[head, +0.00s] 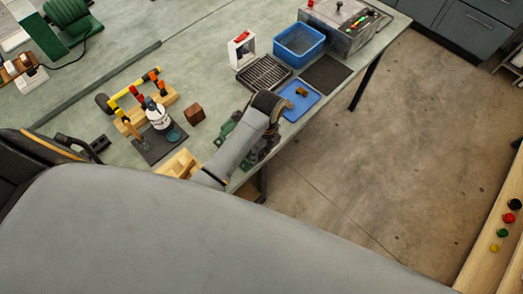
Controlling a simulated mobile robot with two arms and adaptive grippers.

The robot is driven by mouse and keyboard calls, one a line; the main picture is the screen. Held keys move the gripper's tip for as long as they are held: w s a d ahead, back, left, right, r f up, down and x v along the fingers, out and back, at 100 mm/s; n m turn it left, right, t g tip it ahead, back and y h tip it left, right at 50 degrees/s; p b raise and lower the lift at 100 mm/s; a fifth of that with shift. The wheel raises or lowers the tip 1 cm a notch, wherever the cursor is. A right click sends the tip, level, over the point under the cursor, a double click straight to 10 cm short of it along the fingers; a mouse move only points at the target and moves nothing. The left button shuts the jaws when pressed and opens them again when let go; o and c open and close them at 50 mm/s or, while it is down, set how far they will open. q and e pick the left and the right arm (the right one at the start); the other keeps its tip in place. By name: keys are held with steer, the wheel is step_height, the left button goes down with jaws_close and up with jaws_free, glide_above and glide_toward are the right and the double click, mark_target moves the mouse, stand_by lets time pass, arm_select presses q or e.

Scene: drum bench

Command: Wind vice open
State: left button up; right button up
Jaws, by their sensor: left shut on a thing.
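The green vice (224,132) sits at the front edge of the bench. My left forearm reaches across it and covers most of it, including its jaws. My left gripper (265,147) hangs below my wrist at the vice's front side, just past the bench edge. It is shut on what appears to be the vice handle, though the fingertips and handle are too small and covered to make out clearly. How far the vice jaws stand apart cannot be seen. My right gripper is not in view.
A blue tray (299,97) with a small brown piece lies right of the vice. Beyond are a blue bin (298,43), a black grate (264,73) and a dark mat (326,75). A tool rack (151,107), white bottle (158,117) and brown block (195,115) stand left.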

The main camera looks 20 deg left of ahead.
arm_select(q)
steer(key=shift+s, duration=0.1)
steer(key=t, duration=0.2)
steer(key=t+h, duration=0.1)
steer(key=shift+s+a, duration=0.2)
steer(key=shift+s, duration=0.05)
steer(key=shift+s+f+t+h, duration=0.1)
steer(key=shift+t+h, duration=0.5)
steer(key=shift+t, duration=1)
steer(key=o, duration=1.2)
steer(key=shift+c, duration=0.2)
steer(key=v, duration=1.2)
steer(key=shift+s, duration=0.15)
steer(key=shift+a+f, duration=0.1)
